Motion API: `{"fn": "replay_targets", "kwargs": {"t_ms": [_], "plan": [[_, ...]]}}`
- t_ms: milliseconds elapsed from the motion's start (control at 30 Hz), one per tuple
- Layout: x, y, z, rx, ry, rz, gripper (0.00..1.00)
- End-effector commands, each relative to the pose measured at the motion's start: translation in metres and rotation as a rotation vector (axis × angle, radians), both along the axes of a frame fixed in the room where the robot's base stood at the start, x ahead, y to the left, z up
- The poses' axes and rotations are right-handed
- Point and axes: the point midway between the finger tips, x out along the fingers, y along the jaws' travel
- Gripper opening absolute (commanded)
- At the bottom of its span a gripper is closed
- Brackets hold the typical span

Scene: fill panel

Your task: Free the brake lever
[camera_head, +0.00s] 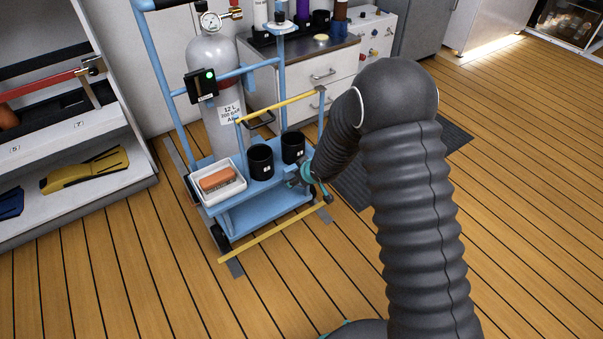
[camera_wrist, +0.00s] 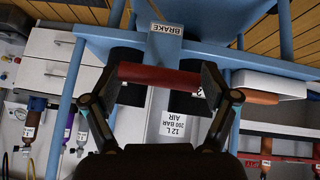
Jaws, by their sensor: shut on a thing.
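The brake lever shows as a dark red bar (camera_wrist: 160,75) in the wrist view, just beyond a white label reading BRAKE (camera_wrist: 167,28). The wrist picture is upside down. My gripper (camera_wrist: 158,82) has its two fingers at either end of the red bar and is shut on it. In the head view my gripper (camera_head: 304,174) is at the right front of the blue trolley (camera_head: 262,219), low by its shelf. The lever itself is hidden there behind my gripper and arm. I cannot tell the lever's angle.
Open floor lies in front.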

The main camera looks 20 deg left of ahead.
Motion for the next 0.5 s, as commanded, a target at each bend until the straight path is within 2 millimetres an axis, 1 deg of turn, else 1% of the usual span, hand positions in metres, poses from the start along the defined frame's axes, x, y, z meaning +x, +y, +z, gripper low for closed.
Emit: {"fn": "replay_targets", "kwargs": {"t_ms": [100, 133, 167, 200, 500], "plan": [[-0.0004, 0.0007, 0.0000, 0.001, 0.001, -0.002, 0.23], [-0.0003, 0.0008, 0.0001, 0.001, 0.001, -0.002, 0.91], [-0.0004, 0.0008, -0.0001, 0.001, 0.002, -0.001, 0.98], [-0.0003, 0.0008, 0.0000, 0.001, 0.001, -0.002, 1.00], [0.0002, -0.0004, 0.0000, 0.001, 0.001, -0.002, 1.00]]}}
